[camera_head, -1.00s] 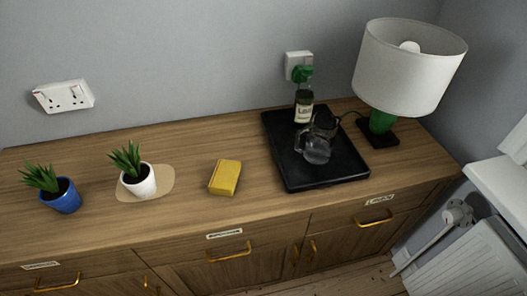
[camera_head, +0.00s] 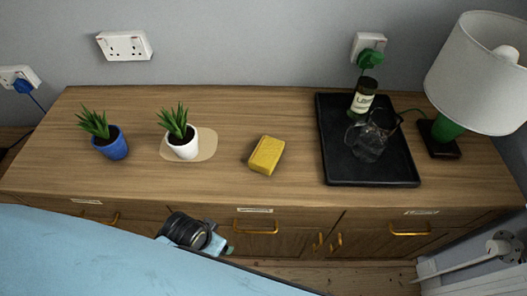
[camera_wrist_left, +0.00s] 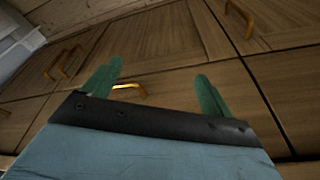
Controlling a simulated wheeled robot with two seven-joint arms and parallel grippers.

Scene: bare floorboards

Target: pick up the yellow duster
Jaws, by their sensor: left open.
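The yellow duster (camera_head: 266,155) is a small yellow block lying on the wooden sideboard top (camera_head: 230,185), between the white plant pot and the black tray. My left gripper (camera_wrist_left: 156,86) is open and empty in the left wrist view, its two green fingers spread toward the drawer and door fronts. In the head view my left arm comes in low, in front of the sideboard and below its top, with the gripper well short of the duster and only partly seen. The duster is not in the wrist view. My right gripper is in neither view.
A white plant pot (camera_head: 183,147) stands on a beige mat (camera_head: 207,143) left of the duster, with a blue plant pot (camera_head: 112,144) further left. A black tray (camera_head: 370,176) with a bottle (camera_head: 362,98) and glass jug (camera_head: 370,141) is on the right, beside a lamp (camera_head: 479,75).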

